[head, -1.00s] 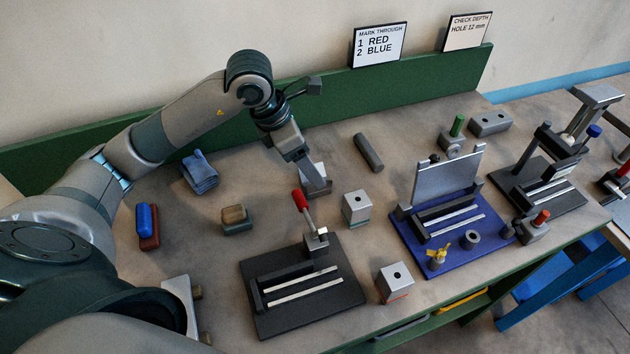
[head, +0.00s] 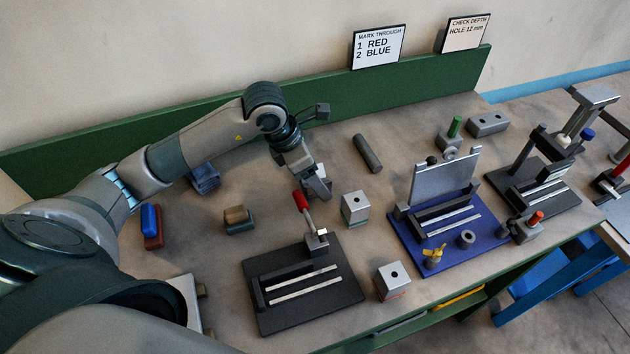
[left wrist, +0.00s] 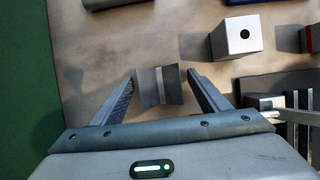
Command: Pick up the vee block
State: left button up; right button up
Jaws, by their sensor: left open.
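The vee block (left wrist: 160,86) is a small grey block with a bright groove down its middle. In the left wrist view it lies on the bench between the two fingers of my left gripper (left wrist: 161,77), which is open. Bench surface shows between the block and the fingers, and the block is not gripped. In the head view my left gripper (head: 322,193) points down at the bench and hides most of the block. My right gripper is not in view.
A light cube with a hole (head: 355,209) stands close to the right of my gripper. A red-handled clamp fixture (head: 305,290) is in front. A dark cylinder (head: 368,153) lies behind to the right. A green back panel (head: 180,130) runs behind the bench.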

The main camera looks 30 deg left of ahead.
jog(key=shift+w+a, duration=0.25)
pick_arm(q)
grip_shut()
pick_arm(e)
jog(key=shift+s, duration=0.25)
pick_arm(q)
jog(key=shift+r, duration=0.1)
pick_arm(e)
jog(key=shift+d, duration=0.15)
pick_arm(q)
jog(key=shift+w+r, duration=0.1)
